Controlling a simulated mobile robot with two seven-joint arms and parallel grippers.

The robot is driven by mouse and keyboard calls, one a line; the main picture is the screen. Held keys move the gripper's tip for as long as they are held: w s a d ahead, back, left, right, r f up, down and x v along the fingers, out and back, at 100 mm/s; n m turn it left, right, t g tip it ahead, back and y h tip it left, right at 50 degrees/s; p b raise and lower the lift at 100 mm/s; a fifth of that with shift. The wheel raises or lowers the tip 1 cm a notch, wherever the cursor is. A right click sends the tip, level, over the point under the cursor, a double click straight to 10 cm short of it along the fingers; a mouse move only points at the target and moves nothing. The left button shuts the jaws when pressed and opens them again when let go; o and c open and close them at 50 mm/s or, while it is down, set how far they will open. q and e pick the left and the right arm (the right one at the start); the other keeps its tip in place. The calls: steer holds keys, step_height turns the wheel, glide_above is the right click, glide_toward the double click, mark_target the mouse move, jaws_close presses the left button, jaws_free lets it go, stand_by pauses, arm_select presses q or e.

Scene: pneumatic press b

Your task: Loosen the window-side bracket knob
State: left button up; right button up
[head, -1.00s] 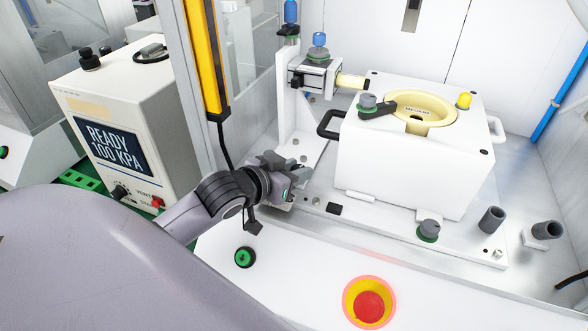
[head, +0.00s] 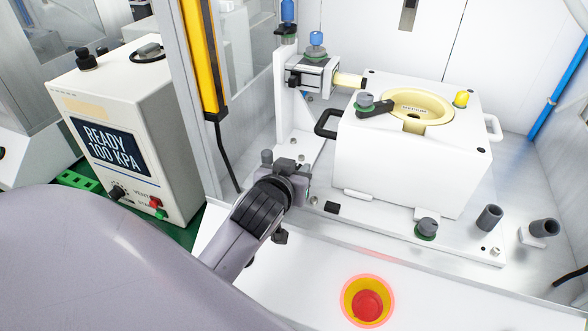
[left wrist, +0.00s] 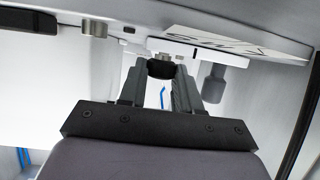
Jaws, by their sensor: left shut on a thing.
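My left gripper (head: 296,178) is at the left front corner of the press's base plate, below the white upright bracket (head: 291,120) on the window side. In the left wrist view its two grey fingers (left wrist: 165,90) are closed on a small black knob (left wrist: 160,73), which sits between the fingertips. In the head view the gripper and wrist hide that knob. A similar dark grey knob with a green base (head: 427,229) stands at the front right of the plate, apart from the gripper. My right gripper is not in view.
The white press block (head: 405,160) stands just right of the gripper, with a black handle (head: 326,124) on its left side. A red stop button (head: 368,304) is at the front.

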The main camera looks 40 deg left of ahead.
arm_select(q)
steer(key=o, duration=1.1)
steer(key=shift+c, duration=0.2)
steer(key=shift+s, duration=0.1)
steer(key=shift+b+v, duration=0.3)
steer(key=shift+v, duration=3.2)
